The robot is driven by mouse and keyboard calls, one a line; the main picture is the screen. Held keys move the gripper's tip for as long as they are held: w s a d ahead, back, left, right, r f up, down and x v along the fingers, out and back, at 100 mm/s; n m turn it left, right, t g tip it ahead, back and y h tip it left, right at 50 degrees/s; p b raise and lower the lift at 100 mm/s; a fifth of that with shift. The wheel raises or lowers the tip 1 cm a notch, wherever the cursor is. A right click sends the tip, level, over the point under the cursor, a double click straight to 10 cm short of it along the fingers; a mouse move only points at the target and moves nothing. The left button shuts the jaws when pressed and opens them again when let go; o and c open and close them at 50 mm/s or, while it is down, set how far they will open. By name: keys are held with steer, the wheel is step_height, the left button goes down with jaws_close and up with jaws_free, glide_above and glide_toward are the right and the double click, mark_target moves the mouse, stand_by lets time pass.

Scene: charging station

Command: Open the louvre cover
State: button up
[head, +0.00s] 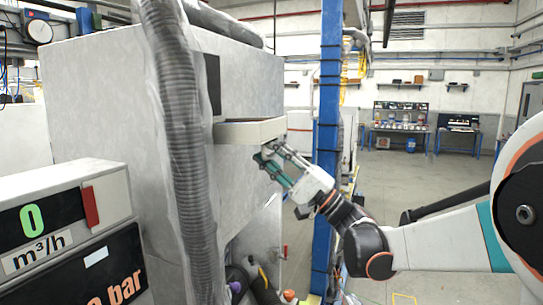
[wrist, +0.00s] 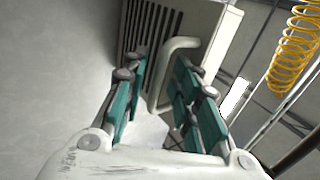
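The louvre cover (head: 250,132) is a pale box-like frame sticking out from the side of the large grey cabinet in the head view. In the wrist view its dark slats (wrist: 152,22) show at the top. A pale bent bar handle (wrist: 183,43) reaches down from the cover. My gripper (head: 268,157) is just below the cover's front edge. In the wrist view my gripper (wrist: 162,62) has its teal fingers apart, one on each side of the handle bar. I see no clear contact with the bar.
A grey ribbed hose (head: 180,140) hangs in front of the cabinet (head: 95,110). A blue post (head: 327,130) stands close to the right of my gripper. A gauge unit (head: 75,240) is at lower left. A yellow coiled hose (wrist: 295,45) hangs at right. Open floor lies far right.

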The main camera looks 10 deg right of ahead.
steer(key=v, duration=1.2)
steer(key=shift+w, duration=0.1)
